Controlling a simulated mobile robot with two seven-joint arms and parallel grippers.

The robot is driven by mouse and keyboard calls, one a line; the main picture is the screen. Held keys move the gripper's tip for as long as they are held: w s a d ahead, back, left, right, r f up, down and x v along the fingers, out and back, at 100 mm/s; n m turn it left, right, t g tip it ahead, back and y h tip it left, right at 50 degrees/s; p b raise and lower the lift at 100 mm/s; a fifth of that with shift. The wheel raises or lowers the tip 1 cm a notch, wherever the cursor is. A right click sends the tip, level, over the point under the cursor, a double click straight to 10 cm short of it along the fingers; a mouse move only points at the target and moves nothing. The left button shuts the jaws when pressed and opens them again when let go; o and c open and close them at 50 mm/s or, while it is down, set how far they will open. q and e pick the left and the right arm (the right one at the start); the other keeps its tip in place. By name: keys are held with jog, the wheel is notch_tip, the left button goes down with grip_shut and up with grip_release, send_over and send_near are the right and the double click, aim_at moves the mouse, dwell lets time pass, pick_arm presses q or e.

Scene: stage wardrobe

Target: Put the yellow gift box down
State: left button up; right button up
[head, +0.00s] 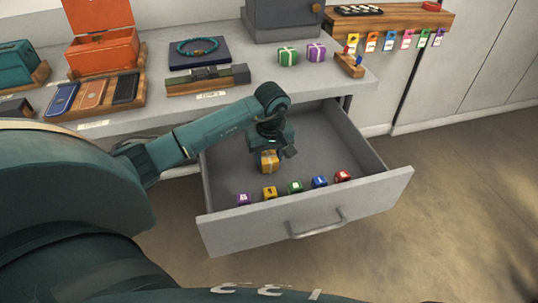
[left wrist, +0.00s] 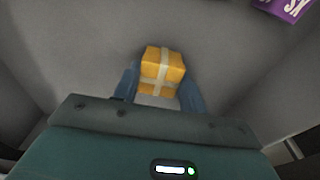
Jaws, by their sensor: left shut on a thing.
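The yellow gift box (head: 269,162) with a pale ribbon is in the head view, inside the open drawer (head: 305,228), toward its left side. My left gripper (head: 269,154) points down and is shut on the box. In the left wrist view the yellow gift box (left wrist: 162,70) sits between the two blue fingers of my left gripper (left wrist: 160,90), above the grey drawer floor (left wrist: 70,45). I cannot tell whether the box touches the floor. My right gripper does not show in either view.
The drawer's back right floor is clear. A green gift box (head: 287,56) and a purple gift box (head: 316,52) stand on the counter (head: 205,108).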

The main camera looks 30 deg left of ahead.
aim_at(270, 161)
pick_arm(q)
jog(key=o, duration=1)
jog(key=shift+c, duration=0.2)
notch_tip(270, 161, up, 12)
jog(key=d, duration=0.1)
jog(key=shift+s, duration=0.45)
